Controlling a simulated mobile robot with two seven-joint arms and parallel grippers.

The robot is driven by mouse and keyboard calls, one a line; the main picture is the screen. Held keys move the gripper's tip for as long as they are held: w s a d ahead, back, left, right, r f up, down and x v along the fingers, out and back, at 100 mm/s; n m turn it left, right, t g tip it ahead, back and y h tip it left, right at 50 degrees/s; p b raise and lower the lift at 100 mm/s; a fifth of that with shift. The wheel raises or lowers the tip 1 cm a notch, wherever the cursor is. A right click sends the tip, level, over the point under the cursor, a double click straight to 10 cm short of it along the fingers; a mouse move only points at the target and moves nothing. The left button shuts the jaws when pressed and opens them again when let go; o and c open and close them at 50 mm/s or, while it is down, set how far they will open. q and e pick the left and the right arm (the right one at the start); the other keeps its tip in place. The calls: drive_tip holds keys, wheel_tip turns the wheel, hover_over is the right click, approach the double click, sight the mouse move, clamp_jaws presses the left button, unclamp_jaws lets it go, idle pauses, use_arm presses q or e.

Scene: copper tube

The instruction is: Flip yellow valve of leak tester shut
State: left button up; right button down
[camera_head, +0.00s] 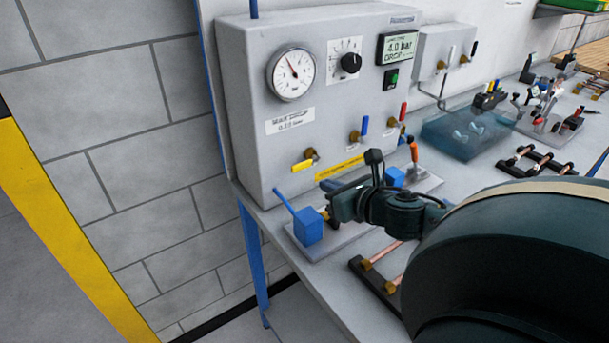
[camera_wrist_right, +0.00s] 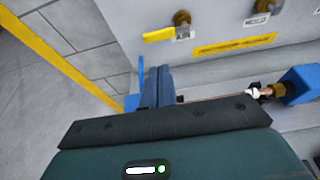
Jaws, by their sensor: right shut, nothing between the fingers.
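The leak tester (camera_head: 250,90) is a grey box with a round gauge, a black knob and a display reading 4.0 bar. Its yellow valve handle (camera_head: 302,166) is at the lower left of the front and lies nearly level, pointing left from its brass body. In the right wrist view the yellow handle (camera_wrist_right: 159,35) is ahead of the fingers and apart from them. My right gripper (camera_head: 335,207) is below and right of the handle in the head view, and its fingers (camera_wrist_right: 157,86) are shut and empty. My left gripper is not in view.
Blue (camera_head: 365,125) and red (camera_head: 403,111) valve handles stand upright to the right. A blue clamp block (camera_head: 308,227) with a lever is near the bench's left end. A copper tube (camera_wrist_right: 225,98) shows beside my fingers. A fixture with copper tubes (camera_head: 380,255) lies in front.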

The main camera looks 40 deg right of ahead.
sight(306, 164)
drive_tip(key=shift+w+f+b, duration=0.25)
drive_tip(key=shift+w+b, duration=0.05)
drive_tip(key=shift+w, duration=0.35)
use_arm(q)
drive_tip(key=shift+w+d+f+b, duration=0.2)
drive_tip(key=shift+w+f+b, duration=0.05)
drive_tip(key=shift+b, duration=0.5)
use_arm(e)
drive_tip(key=x, duration=0.8)
drive_tip(key=shift+w, duration=0.35)
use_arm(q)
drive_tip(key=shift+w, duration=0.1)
use_arm(e)
drive_tip(key=shift+d+f, duration=0.1)
drive_tip(key=shift+d, duration=0.05)
